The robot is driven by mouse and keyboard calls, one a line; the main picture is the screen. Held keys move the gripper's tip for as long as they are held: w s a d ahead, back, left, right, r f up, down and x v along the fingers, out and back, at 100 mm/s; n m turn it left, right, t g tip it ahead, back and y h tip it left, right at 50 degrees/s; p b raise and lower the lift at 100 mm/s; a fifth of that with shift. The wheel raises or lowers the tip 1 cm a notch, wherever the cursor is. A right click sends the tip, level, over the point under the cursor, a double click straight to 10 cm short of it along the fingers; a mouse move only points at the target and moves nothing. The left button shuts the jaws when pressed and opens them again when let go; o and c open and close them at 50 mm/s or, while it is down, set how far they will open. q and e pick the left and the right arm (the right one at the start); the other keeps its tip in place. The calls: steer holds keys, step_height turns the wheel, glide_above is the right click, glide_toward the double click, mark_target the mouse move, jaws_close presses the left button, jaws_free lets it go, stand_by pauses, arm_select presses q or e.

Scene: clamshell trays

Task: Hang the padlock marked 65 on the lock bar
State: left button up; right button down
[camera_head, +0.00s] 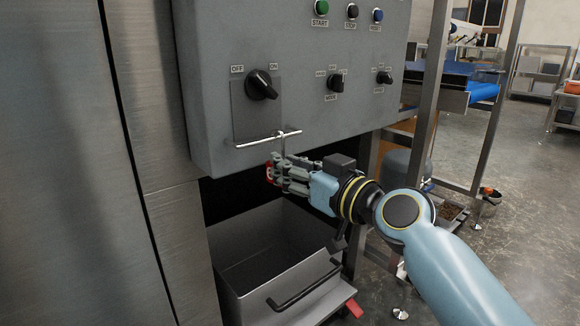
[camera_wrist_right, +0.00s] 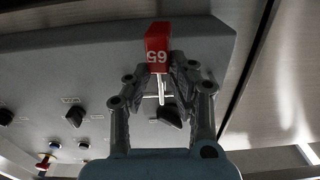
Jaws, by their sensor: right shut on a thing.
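The red padlock (camera_head: 269,171) is between the fingers of my right gripper (camera_head: 278,172), which is shut on it just below the lock bar. In the right wrist view the padlock (camera_wrist_right: 157,50) shows the number 65 upside down between the fingertips (camera_wrist_right: 158,68). Its thin metal shackle points up in the head view and meets the lock bar (camera_head: 256,143) near the bar's right part. I cannot tell whether the shackle is around the bar or only in front of it. The bar is a thin horizontal rod below the OFF/ON switch (camera_head: 262,85). My left gripper is not in view.
The grey control panel (camera_head: 215,120) carries more knobs and buttons to the right. An open grey metal bin (camera_head: 230,290) with a dark handle stands below my right gripper. A steel cabinet wall (camera_head: 60,160) fills the left side. A metal post stands right of the panel.

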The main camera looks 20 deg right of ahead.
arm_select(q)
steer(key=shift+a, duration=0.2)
arm_select(e)
steer(key=c, duration=1.1)
jaws_free()
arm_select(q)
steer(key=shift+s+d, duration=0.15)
arm_select(e)
steer(key=shift+o, duration=0.2)
steer(key=v, duration=1.2)
